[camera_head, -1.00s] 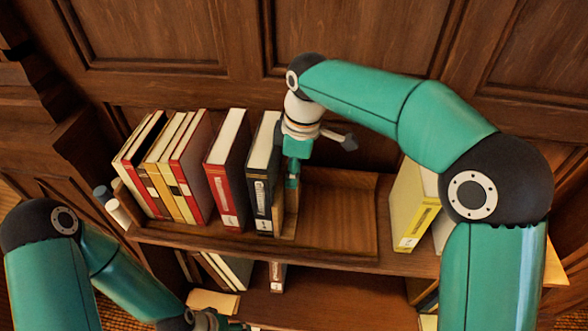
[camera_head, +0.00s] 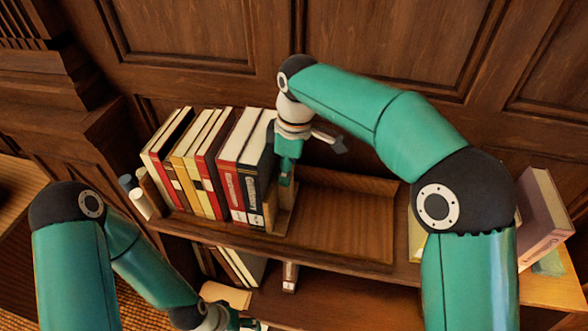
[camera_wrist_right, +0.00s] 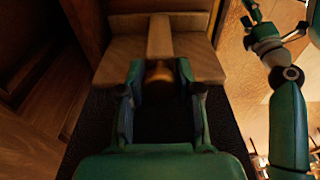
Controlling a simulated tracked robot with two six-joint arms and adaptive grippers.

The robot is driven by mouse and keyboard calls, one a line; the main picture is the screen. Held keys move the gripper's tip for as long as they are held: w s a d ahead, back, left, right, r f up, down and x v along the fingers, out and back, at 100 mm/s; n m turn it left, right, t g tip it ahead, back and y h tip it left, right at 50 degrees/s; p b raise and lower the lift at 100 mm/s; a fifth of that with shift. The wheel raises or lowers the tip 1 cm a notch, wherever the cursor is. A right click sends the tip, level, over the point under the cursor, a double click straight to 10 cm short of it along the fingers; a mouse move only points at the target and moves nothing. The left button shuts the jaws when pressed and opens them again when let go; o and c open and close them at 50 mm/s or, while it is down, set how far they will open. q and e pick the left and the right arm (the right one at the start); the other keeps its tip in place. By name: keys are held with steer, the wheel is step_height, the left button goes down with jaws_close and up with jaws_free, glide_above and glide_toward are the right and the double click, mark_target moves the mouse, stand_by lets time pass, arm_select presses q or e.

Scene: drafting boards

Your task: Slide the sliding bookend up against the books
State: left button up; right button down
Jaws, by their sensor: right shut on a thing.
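The wooden sliding bookend (camera_head: 283,208) stands upright on the upper shelf, right against the dark book (camera_head: 254,178) as far as I can tell. The books, red, cream, yellow and dark, stand in a close row to its left, with the thick red book (camera_head: 229,178) beside the dark one. My right gripper (camera_head: 287,178) is at the bookend. In the right wrist view, its fingers (camera_wrist_right: 157,82) are shut on the bookend's knob, in front of the wooden block (camera_wrist_right: 205,58). My left gripper (camera_head: 238,323) is low at the bottom edge, its fingers too small and cut off to read.
A bare wooden tray area (camera_head: 345,215) lies right of the bookend on the shelf. A pinkish book (camera_head: 545,215) and a yellowish one stand at the far right, partly behind my arm. More books (camera_head: 228,265) stand on the lower shelf. Panelled wall rises behind.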

steer(key=shift+w+a+r, duration=0.15)
steer(key=shift+a, duration=0.05)
steer(key=shift+w+a, duration=0.2)
steer(key=shift+a, duration=0.6)
steer(key=c, duration=1.2)
jaws_free()
steer(key=shift+w+a, duration=0.1)
steer(key=shift+a, duration=0.1)
steer(key=o, duration=0.4)
steer(key=shift+o, duration=0.2)
steer(key=shift+d, duration=0.1)
steer(key=r, duration=0.6)
steer(key=d+r, duration=0.1)
steer(key=r, duration=0.2)
steer(key=shift+s+r, duration=0.25)
steer(key=shift+r, duration=0.05)
